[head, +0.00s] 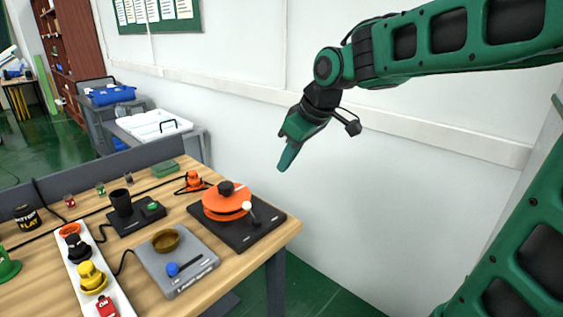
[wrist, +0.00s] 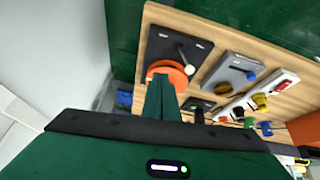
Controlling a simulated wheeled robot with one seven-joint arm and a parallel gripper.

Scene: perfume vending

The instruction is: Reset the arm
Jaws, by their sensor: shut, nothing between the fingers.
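My gripper (head: 288,156) hangs in the air by the white wall, above and beyond the right end of the wooden table. Its green fingers are closed together and hold nothing. In the wrist view my gripper (wrist: 164,82) shows as one green wedge. It points toward the table edge and overlaps part of the orange round device in the picture. My arm reaches in from the upper right and bends down at the wrist.
Carts with blue and white boxes stand behind. Air between gripper and table is clear.

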